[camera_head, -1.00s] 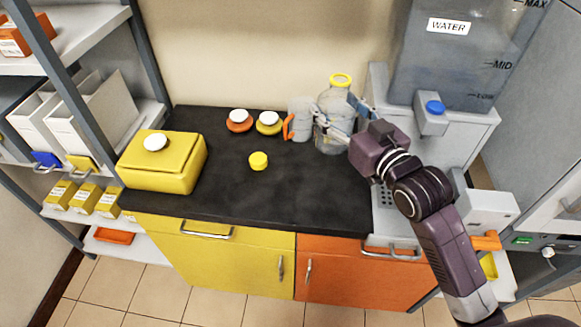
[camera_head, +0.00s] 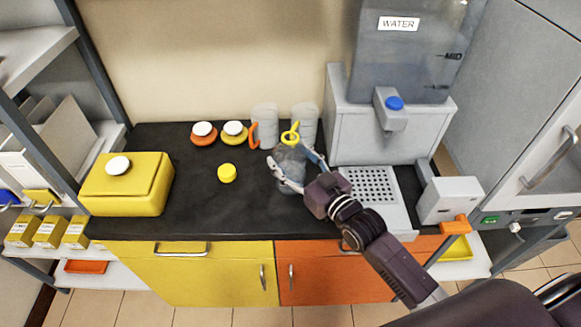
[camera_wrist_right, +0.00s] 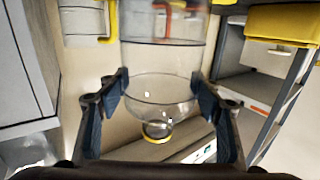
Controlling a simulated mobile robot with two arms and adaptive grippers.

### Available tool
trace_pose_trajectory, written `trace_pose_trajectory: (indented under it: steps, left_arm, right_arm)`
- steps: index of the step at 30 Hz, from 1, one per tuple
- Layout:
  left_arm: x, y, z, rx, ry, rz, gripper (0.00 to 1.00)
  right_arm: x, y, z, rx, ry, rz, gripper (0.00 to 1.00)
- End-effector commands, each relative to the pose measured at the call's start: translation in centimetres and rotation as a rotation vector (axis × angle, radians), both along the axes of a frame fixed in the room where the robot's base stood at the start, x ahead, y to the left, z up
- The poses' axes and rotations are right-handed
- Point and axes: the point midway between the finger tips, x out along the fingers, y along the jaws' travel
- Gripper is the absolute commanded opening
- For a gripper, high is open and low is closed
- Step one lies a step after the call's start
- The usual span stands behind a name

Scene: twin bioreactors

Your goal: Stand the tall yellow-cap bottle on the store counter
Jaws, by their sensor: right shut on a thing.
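The tall clear bottle (camera_head: 289,178) is in my right gripper (camera_head: 294,174), over the black store counter (camera_head: 215,206). A yellow ring (camera_head: 290,138) shows at its open neck. The bottle looks upright, its base partly hidden by the gripper; I cannot tell whether it touches the counter. In the right wrist view the fingers (camera_wrist_right: 157,95) close on both sides of the clear bottle (camera_wrist_right: 160,60). A separate yellow cap (camera_head: 227,173) sits on the counter, left of the bottle. My left gripper is not in view.
Behind the bottle stand mugs with an orange handle (camera_head: 254,135) and a yellow handle (camera_head: 296,128). The water dispenser (camera_head: 392,122) stands right. The front middle of the counter is clear.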

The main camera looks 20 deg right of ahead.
Motion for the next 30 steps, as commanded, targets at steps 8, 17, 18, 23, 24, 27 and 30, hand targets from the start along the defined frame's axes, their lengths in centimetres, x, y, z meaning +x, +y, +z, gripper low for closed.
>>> trace_pose_trajectory:
  steps: [8,17,18,23,24,27,30]
  left_arm:
    - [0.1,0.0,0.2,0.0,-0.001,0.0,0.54]
    - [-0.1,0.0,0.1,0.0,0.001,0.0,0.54]
    - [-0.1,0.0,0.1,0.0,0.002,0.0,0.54]
    - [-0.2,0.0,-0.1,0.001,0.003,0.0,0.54]
    - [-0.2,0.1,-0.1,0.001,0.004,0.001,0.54]
    - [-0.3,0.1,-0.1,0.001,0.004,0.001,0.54]
    - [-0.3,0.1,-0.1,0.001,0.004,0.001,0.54]
  right_arm:
    - [0.1,0.0,-3.0,0.001,-0.005,0.0,0.09]
    - [0.0,0.0,-3.7,0.002,-0.007,0.001,0.09]
    - [0.0,0.0,-3.7,0.002,-0.007,0.001,0.09]
    - [0.0,0.0,-4.4,0.0,0.001,0.0,0.61]
    - [0.0,0.0,-4.3,0.0,0.001,0.0,0.65]
    - [0.0,0.0,-4.3,0.0,0.001,0.0,0.76]
    - [0.0,0.0,-4.3,0.0,0.001,0.0,0.77]
